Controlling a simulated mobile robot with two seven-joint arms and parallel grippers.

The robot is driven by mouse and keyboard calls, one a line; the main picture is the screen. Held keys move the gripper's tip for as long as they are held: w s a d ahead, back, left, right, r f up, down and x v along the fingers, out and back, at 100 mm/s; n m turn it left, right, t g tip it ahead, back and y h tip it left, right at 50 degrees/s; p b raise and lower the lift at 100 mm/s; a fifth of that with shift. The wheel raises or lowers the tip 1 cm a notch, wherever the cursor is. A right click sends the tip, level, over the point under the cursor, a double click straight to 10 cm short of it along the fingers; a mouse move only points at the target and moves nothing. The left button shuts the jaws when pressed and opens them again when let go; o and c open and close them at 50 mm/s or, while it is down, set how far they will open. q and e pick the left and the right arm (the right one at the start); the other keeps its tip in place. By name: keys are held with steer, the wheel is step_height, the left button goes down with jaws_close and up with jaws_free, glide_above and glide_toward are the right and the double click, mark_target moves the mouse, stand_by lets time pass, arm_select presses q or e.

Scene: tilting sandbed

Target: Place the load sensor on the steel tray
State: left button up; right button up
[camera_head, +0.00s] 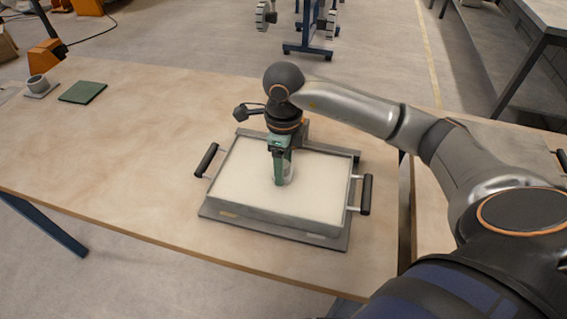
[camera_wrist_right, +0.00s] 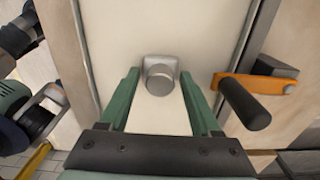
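A small silver cylinder on a rounded block, which looks like the load sensor (camera_wrist_right: 160,78), stands on the pale sand in the right wrist view. In the head view it shows as a light grey shape (camera_head: 289,172), partly hidden by my gripper. My right gripper (camera_head: 279,180) points down over the sand. Its green fingers (camera_wrist_right: 160,98) are apart, on either side of the sensor; I cannot tell whether they touch it. A small grey plate (camera_head: 50,91) at the table's far left may be the steel tray; a grey cup-like piece stands on it. My left gripper is out of view.
The sand fills a grey framed sandbed (camera_head: 325,229) with black handles at its left (camera_head: 206,160) and right (camera_head: 366,194). An orange lever (camera_wrist_right: 255,82) shows in the wrist view. A green pad (camera_head: 83,92) lies near the grey plate. The table (camera_head: 130,165) left of the sandbed is clear.

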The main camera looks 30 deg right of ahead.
steer(key=shift+o, duration=1.2)
steer(key=shift+r, duration=0.1)
step_height(320, 180, up, 12)
steer(key=p, duration=0.1)
